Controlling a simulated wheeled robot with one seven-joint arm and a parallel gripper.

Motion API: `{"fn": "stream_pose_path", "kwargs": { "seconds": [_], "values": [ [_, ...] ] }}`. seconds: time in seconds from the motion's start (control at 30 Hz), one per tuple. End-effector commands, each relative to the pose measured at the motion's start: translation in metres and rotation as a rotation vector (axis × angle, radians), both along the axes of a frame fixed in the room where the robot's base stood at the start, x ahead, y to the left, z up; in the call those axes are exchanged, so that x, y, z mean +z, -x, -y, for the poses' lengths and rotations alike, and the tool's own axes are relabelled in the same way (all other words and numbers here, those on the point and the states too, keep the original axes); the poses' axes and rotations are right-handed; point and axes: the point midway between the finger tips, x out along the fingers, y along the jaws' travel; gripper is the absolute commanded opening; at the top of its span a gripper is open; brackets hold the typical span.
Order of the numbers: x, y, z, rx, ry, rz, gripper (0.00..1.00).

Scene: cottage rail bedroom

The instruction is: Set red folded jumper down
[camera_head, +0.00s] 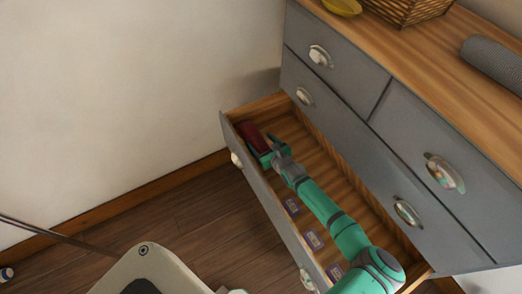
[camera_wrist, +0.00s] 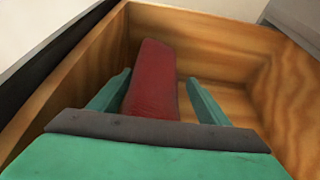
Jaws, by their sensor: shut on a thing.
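The red folded jumper (camera_wrist: 154,80) is a narrow dark-red block between the two green fingers of my gripper (camera_wrist: 156,95) in the wrist view. In the head view the jumper (camera_head: 252,134) shows at the far left end of the open drawer (camera_head: 229,128), with my gripper (camera_head: 266,156) on it. My gripper is shut on the jumper, inside the drawer's end corner. The wooden drawer walls (camera_wrist: 215,50) stand around it. I cannot tell whether the jumper touches the drawer floor.
The grey dresser (camera_head: 335,125) has a wooden top with a yellow dish (camera_head: 342,6), a wicker basket (camera_head: 405,10) and a grey rolled item (camera_head: 496,62). Several small labelled items (camera_head: 313,240) lie along the drawer's front side. The drawer's middle has bare floor.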

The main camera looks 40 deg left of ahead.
Motion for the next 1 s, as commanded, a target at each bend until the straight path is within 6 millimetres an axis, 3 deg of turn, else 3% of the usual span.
{"fn": "stream_pose_path", "kwargs": {
  "seconds": [0.53,1.0],
  "values": [
    [-0.059,0.000,-0.001,0.000,0.000,0.001,0.44],
    [-0.066,0.000,-0.001,0.001,-0.001,0.000,0.44]
  ]
}}
